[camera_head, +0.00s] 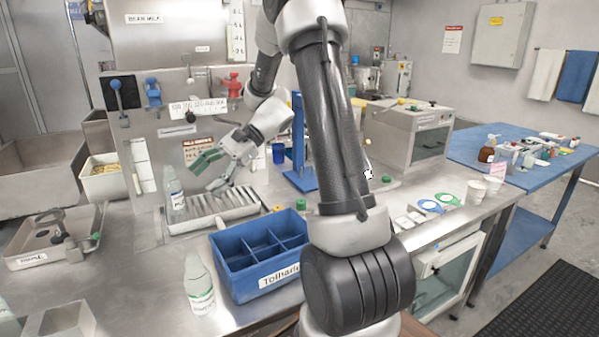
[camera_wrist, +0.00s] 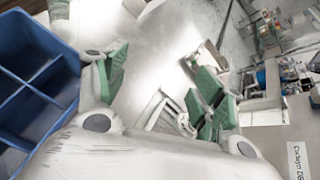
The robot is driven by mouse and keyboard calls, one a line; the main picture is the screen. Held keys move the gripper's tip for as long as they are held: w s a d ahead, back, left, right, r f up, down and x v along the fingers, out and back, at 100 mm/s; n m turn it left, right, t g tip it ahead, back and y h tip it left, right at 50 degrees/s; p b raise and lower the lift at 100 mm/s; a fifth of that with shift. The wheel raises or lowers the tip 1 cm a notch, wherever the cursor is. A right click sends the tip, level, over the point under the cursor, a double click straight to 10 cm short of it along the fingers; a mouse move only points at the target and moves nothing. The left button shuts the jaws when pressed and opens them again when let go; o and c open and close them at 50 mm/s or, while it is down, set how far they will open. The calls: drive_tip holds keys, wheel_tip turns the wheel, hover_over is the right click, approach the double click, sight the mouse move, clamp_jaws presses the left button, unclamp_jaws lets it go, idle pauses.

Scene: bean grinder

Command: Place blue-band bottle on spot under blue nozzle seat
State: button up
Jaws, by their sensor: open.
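A clear bottle with a pale label (camera_head: 174,195) stands upright on the slatted metal tray (camera_head: 240,210), below the blue nozzle seat (camera_head: 153,92). Its band looks bluish-green, too small to be sure, and I cannot tell whether it is exactly on a marked spot. My gripper (camera_head: 209,171) is to the right of this bottle, apart from it, with its green-padded fingers spread. In the wrist view my gripper (camera_wrist: 160,88) is open with nothing between the fingers. A second bottle, with a green band (camera_head: 200,290), stands on the counter at the front.
A blue divided crate (camera_head: 250,282) stands right of the front bottle; it fills the left of the wrist view (camera_wrist: 40,128). A red nozzle seat (camera_head: 233,84) is right of the blue one. A blue stand (camera_head: 299,140) rises behind the tray. A shallow metal tray (camera_head: 40,258) lies left.

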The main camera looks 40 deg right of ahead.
drive_tip(key=s+d+r+n+t+h, duration=0.1)
drive_tip(key=s+d+r+n+h, duration=0.1)
drive_tip(key=s, duration=0.6)
drive_tip(key=s+d+r+n+t+h, duration=0.1)
drive_tip(key=s+d+r+n+h, duration=0.2)
drive_tip(key=s+n+h, duration=0.3)
drive_tip(key=s+d+r+n+t+h, duration=0.1)
drive_tip(key=s+d+r+n+h, duration=0.1)
drive_tip(key=s, duration=0.8)
drive_tip(key=d+n+h, duration=0.1)
drive_tip(key=d+n, duration=0.1)
drive_tip(key=n, duration=0.1)
drive_tip(key=shift+s+d+r+n+t+h, duration=0.15)
drive_tip(key=shift+s+d+n+t+h, duration=0.15)
drive_tip(key=shift+s+d+t+h, duration=0.1)
